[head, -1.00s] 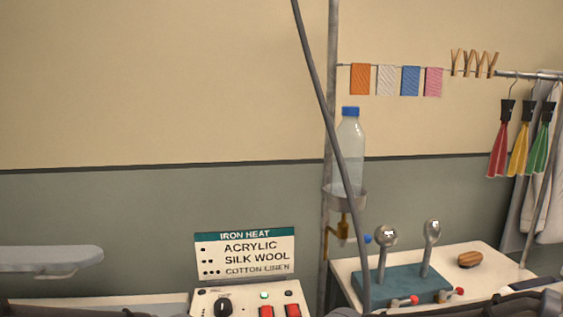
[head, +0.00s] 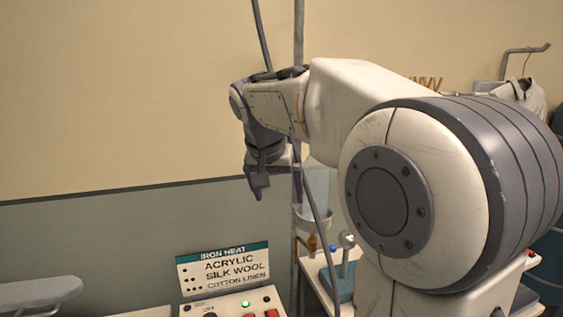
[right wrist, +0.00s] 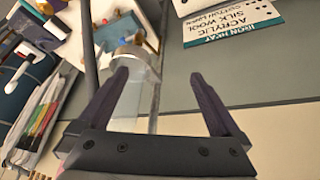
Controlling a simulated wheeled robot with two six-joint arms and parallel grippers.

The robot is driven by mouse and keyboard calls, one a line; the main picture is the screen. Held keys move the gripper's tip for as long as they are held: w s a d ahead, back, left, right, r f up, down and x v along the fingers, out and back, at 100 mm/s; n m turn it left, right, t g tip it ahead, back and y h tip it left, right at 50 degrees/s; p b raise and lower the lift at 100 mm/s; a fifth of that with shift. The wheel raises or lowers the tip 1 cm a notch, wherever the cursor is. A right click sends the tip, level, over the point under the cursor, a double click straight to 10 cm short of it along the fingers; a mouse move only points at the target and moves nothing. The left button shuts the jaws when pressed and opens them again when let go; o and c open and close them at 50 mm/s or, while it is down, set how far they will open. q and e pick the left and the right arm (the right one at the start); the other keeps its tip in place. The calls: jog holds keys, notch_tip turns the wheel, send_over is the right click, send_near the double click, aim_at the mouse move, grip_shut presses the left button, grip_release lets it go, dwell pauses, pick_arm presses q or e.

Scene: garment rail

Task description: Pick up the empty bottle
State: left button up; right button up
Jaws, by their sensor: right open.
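The clear bottle (head: 318,185) stands upright in a ring holder (head: 314,220) on the thin metal pole. In the head view my right arm hides its upper part and cap. My right gripper (head: 273,185) is open and empty, left of the bottle in that view, with fingers pointing down. In the right wrist view, which is turned upside down, the see-through bottle (right wrist: 140,98) shows beyond the open fingers (right wrist: 158,75), closer to the left one. The gap between them cannot be judged. My left gripper is not in view.
A grey hose (head: 311,190) runs down close to the gripper and bottle. An IRON HEAT sign (head: 223,268) stands behind a control box (head: 255,304) below. A white table with a blue block (head: 346,288) is at lower right. The wall area at left is clear.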

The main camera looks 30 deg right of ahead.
aim_at(314, 184)
jog(key=d+r+m+h+p, duration=0.1)
jog(key=d+r+m, duration=0.2)
jog(key=d+r, duration=0.3)
jog(key=x, duration=0.2)
jog(key=d+p+x, duration=0.1)
jog(key=x, duration=0.2)
jog(key=shift+s+r, duration=0.2)
jog(key=shift+r, duration=0.05)
jog(key=p+x, duration=0.2)
jog(key=x, duration=0.3)
jog(key=shift+w+d+p, duration=0.2)
jog(key=shift+d+p, duration=0.1)
jog(key=shift+p, duration=0.05)
jog(key=shift+w+f, duration=0.1)
jog(key=shift+f, duration=0.15)
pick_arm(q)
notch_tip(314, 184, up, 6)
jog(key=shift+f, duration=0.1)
pick_arm(e)
jog(key=c, duration=1.1)
jog(key=shift+r, duration=0.1)
jog(key=shift+c, duration=0.2)
